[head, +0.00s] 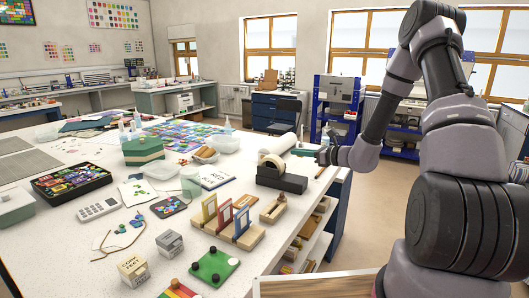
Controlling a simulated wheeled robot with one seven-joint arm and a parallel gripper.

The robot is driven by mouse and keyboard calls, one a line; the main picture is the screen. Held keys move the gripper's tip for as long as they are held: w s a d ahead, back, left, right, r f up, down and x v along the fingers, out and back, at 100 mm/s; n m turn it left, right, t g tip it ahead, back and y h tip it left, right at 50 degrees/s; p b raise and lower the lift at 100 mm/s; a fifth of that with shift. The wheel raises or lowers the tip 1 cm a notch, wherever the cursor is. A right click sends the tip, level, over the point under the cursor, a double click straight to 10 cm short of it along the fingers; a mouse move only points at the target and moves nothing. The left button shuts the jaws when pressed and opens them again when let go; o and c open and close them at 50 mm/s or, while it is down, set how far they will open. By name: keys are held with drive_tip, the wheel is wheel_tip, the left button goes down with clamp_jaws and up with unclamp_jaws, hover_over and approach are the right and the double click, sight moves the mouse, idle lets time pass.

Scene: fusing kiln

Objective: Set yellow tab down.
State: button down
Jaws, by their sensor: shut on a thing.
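A yellow tab (209,208) stands upright at the left end of a pale wooden base (257,236) on the white table. It looks like an open frame. A red tab (225,216) and a blue tab (241,222) stand upright beside it on the same base. My gripper (317,156) is at the table's right edge, well behind and to the right of the yellow tab and apart from it. It is shut on what looks like a small teal-green piece (303,152). The fingertips are too small to make out clearly.
A black tape dispenser (281,178) and a small wooden holder (273,209) stand between the tabs and my gripper. A green board with knobs (214,266) lies in front of the base. Small boxes (169,243) stand to its left. The table edge drops to open shelves (311,226).

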drive_tip(key=d+m+t+h, duration=0.1)
drive_tip(key=w+d+f+m+t+h, duration=0.1)
drive_tip(key=h, duration=0.1)
drive_tip(key=w+m+t+h, duration=0.1)
drive_tip(key=m, duration=0.1)
drive_tip(key=shift+d+f+t, duration=0.3)
drive_tip(key=shift+d, duration=0.1)
drive_tip(key=d+f+m+t+h, duration=0.2)
drive_tip(key=d+f+m+h, duration=0.1)
drive_tip(key=d+m+h, duration=0.3)
drive_tip(key=s+d+r+h, duration=0.1)
drive_tip(key=s+d+h, duration=0.1)
drive_tip(key=s, duration=0.4)
drive_tip(key=shift+s+r, duration=0.25)
drive_tip(key=shift+r, duration=0.15)
drive_tip(key=shift+d, duration=0.1)
drive_tip(key=shift+w, duration=0.1)
